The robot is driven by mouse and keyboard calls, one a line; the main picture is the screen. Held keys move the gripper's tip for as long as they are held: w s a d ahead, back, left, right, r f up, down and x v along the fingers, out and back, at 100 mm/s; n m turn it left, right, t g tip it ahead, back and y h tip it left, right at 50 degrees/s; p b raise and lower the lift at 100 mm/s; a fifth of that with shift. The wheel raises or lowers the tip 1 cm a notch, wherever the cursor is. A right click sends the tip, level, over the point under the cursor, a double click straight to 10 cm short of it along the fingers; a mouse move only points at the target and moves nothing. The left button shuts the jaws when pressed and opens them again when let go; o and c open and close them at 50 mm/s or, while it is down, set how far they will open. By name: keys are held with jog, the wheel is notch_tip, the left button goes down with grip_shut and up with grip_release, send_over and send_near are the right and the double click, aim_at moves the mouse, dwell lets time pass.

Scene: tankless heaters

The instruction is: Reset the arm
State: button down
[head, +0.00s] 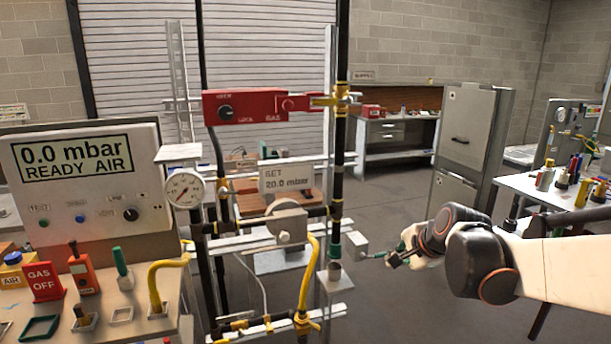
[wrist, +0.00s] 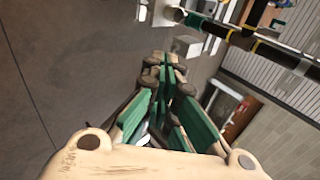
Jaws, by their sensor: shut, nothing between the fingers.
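My arm (head: 530,268) reaches in from the right side of the head view. My gripper (head: 385,257) points left, close to the right side of the pipe stand. It is shut and holds nothing. In the wrist view the green-padded fingers of my gripper (wrist: 165,62) are together, with grey floor beyond them. A small grey box (head: 352,243) and a green-banded pipe fitting (head: 334,252) are just left of the fingertips in the head view. I cannot tell the exact gap between them.
The pipe stand has a red gas lock box (head: 255,106), a gauge (head: 184,189) and yellow hoses. A panel reading "0.0 mbar READY AIR" (head: 85,175) stands at left. A grey cabinet (head: 470,140) and a white table (head: 535,192) are at right. Floor (head: 400,195) is open between.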

jog(key=s+a+n+g+h, duration=0.1)
jog(key=s+a+n+h, duration=0.1)
jog(key=s+n, duration=1.3)
jog(key=s, duration=1.2)
jog(key=shift+s+f, duration=0.25)
jog(key=shift+f, duration=0.15)
